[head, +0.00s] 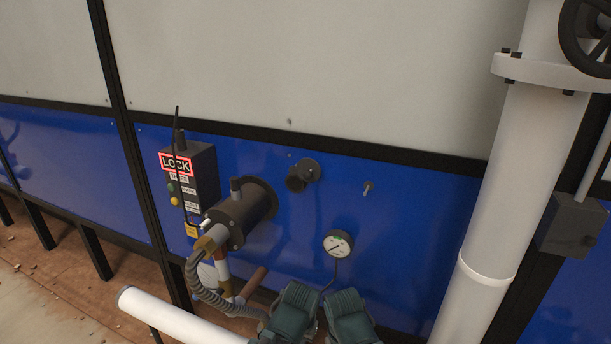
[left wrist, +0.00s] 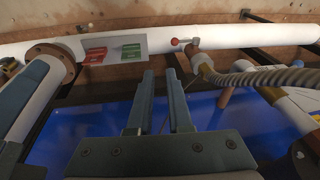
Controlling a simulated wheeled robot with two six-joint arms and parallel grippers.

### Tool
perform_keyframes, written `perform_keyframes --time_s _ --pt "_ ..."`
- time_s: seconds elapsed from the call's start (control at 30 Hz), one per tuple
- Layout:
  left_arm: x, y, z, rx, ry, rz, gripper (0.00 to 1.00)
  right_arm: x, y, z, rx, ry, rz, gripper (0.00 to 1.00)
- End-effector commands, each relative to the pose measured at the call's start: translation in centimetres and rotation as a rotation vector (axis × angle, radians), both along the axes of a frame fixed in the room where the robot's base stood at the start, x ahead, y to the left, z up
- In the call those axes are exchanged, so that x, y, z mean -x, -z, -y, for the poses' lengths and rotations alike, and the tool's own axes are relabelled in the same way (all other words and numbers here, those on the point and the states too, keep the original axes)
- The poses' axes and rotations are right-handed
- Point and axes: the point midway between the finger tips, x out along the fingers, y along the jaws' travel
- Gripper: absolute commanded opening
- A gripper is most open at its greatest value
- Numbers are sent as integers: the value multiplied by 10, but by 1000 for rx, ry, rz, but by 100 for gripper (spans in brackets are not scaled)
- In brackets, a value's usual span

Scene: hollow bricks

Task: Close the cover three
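No part carries a readable label "three", so I cannot tell which is that cover. In the head view a dark cylindrical port (head: 238,218) with a round flange sticks out of the blue panel. A small dark round cap-like part (head: 303,174) sits up and right of it; I cannot tell whether it is a cover. My left gripper (head: 291,312) and right gripper (head: 349,316) are low in the head view, side by side, below the gauge and apart from the port. In the left wrist view my left gripper (left wrist: 159,75) has its fingers apart and nothing between them. The right fingers are unclear.
A box with a LOCK sign (head: 188,180) is left of the port. A pressure gauge (head: 338,243) hangs above my grippers. A ribbed hose (head: 203,283) runs below the port. A thick white pipe (head: 500,210) stands at right; another white pipe (head: 180,318) lies low at left.

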Motion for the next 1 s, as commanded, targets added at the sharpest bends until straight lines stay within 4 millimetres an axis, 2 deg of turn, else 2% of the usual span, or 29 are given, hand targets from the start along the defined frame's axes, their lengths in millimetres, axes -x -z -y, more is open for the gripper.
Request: perform_keyframes --time_s 0.03,0.07,0.2,0.27,0.4,0.5,0.63,0.8,0.9,1.0 --pt "-29 -2 -3 19 -26 104 7 0 4 0 0 0 0 0" --pt "-46 -6 -5 31 -39 171 1 0 5 0 0 0 0 0" --pt "-119 -35 -14 98 -91 487 0 0 9 0 0 0 0 0" --pt "-146 -53 -18 131 -103 619 0 0 11 0 0 0 0 0" --pt "-197 -105 -28 213 -108 925 0 0 16 0 0 0 0 0" --pt "-221 -147 -33 282 -89 1136 0 0 19 0 0 0 0 0" --pt "-236 -202 -37 377 -32 1391 0 0 24 0 0 0 0 0" --pt "-232 -258 -38 495 69 1645 0 0 28 0 0 0 0 0" --pt "-224 -278 -37 546 124 1738 0 0 29 0 0 0 0 0" --pt "-218 -290 -35 581 161 1794 0 0 30 0 0 0 0 0"
